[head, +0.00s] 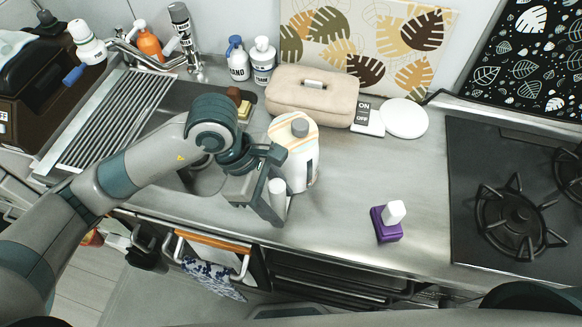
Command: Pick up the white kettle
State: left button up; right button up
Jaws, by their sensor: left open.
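The white kettle (305,165) stands upright on the steel counter, just right of the sink. It has orange bands near the top and a grey knob on its lid. My left gripper (277,184) is open at the kettle's left front side, with its fingers close to the body. The gripper covers part of the kettle's left side, and I cannot tell whether it touches. A pale upright piece shows at the fingers; I cannot tell if it is a kettle handle or a finger pad. My right gripper is out of view.
Behind the kettle are a beige bag (312,97), an on/off block (368,118) and a white round plate (404,118). A purple block with a white top (387,222) stands to the right, before the black stove (515,200). Bare counter lies between kettle and purple block.

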pick_arm(q)
grip_shut()
dwell(1.4)
